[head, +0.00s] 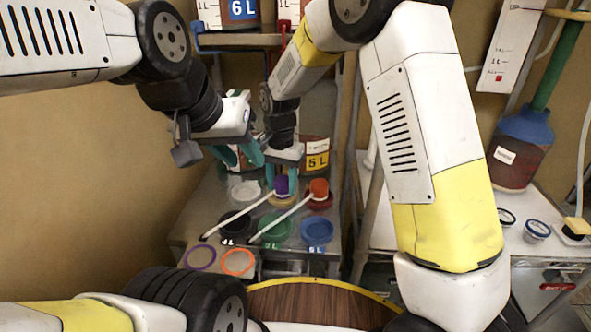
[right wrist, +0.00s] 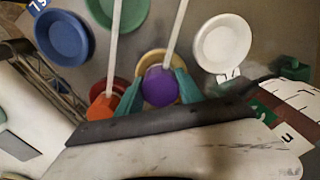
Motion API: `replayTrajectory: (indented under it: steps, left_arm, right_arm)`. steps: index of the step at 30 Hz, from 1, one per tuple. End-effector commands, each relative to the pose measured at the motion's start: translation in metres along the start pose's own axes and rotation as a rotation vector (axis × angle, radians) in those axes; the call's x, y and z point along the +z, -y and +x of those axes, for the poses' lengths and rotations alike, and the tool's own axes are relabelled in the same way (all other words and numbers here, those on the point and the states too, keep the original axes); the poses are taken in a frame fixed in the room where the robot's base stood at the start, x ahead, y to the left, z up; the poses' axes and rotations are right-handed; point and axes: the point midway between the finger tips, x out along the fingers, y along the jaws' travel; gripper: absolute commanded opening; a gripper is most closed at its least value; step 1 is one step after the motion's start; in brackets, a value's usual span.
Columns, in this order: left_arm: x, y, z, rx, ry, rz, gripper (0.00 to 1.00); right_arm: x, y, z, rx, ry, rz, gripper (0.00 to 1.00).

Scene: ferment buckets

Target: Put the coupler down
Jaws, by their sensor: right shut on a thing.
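The purple coupler (head: 282,186), at the end of a white rod, is over a yellow dish (head: 279,201) in the head view. My right gripper (head: 284,170) is shut on it. In the right wrist view, the purple coupler (right wrist: 160,87) sits between its two teal fingers, with the yellow dish (right wrist: 150,61) behind. An orange coupler (head: 319,188) on another white rod stands at the red dish (head: 320,202), just right of the purple one. My left gripper (head: 238,154) is higher and to the left, its teal fingers apart and empty.
White (head: 244,192), black (head: 234,225), green (head: 275,229) and blue (head: 317,231) dishes share the grey bench. Purple (head: 201,257) and orange (head: 238,262) rings mark a pad at the front left. A 5 L sign (head: 317,160) stands behind.

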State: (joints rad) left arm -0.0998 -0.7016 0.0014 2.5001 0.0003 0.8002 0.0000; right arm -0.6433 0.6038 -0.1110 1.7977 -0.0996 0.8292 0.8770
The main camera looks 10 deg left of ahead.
Motion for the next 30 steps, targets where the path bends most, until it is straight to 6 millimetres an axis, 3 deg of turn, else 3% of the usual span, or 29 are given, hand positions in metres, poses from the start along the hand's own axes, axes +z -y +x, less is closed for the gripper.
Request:
replayTrajectory:
  steps: [10, 11, 14, 25, 30]
  left_arm:
    - [0.000, 0.000, 0.000, 0.000, 0.001, -0.001, 0.36]
    - [0.000, 0.000, 0.000, 0.000, 0.001, -0.001, 0.36]
    - [0.000, 0.000, 0.000, 0.000, 0.001, -0.001, 0.36]
    - [0.000, 0.000, 0.000, 0.000, 0.001, -0.001, 0.36]
    - [0.000, 0.000, 0.000, 0.000, 0.001, -0.001, 0.36]
  right_arm:
    - [0.000, 0.001, 0.004, 0.000, 0.000, 0.001, 0.00]
    - [0.000, 0.001, 0.005, 0.000, 0.000, 0.001, 0.46]
    - [0.000, 0.001, 0.004, 0.000, 0.000, 0.001, 0.65]
    - [0.000, 0.001, 0.001, -0.001, -0.001, 0.001, 0.65]
    - [0.000, 0.001, -0.021, -0.004, -0.003, 0.001, 0.65]
